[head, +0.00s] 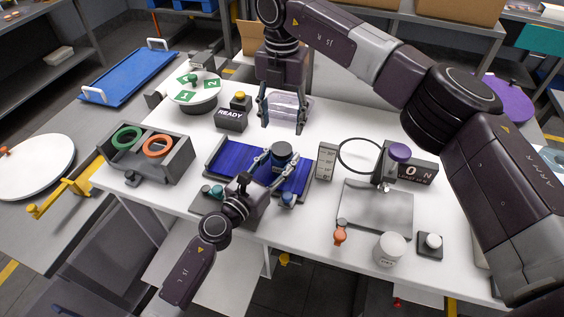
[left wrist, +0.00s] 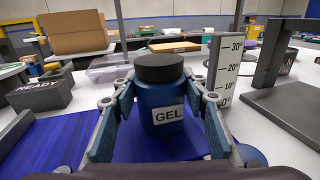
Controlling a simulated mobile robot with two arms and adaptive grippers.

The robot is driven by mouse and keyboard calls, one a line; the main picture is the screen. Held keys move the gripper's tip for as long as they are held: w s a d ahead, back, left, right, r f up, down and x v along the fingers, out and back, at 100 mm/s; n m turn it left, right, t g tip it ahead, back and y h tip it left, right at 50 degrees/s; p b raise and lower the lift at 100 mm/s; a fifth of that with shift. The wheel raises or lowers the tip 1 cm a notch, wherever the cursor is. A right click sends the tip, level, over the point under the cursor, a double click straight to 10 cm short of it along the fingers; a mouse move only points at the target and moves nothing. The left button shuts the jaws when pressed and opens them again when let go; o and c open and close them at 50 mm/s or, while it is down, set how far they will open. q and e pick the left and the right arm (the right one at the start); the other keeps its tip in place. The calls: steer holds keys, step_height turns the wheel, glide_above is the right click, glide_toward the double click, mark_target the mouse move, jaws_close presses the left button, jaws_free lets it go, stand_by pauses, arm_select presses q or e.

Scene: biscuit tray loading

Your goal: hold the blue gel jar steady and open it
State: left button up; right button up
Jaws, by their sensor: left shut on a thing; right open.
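The blue gel jar (head: 282,151) stands upright on a blue mat (head: 230,164) near the middle of the table, its dark lid on. In the left wrist view the jar (left wrist: 163,122) shows a white GEL label, with its black lid (left wrist: 160,67) above the fingers. My left gripper (head: 275,163) is shut around the jar's body, one finger on each side. My right gripper (head: 283,112) is open and empty, pointing down behind the jar, apart from the lid.
A READY sign (head: 231,119) and a clear tray (head: 292,106) stand behind the mat. A grey bin with rings (head: 175,170) is at left. A scale marker (head: 325,161), ring stand (head: 386,185) and white tub (head: 389,249) are at right.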

mark_target(282, 148)
arm_select(q)
jaws_close()
arm_select(e)
steer(key=m, duration=0.8)
steer(key=shift+m, duration=0.4)
steer(key=shift+f, duration=4)
steer(key=shift+c, duration=0.3)
steer(key=c, duration=1.2)
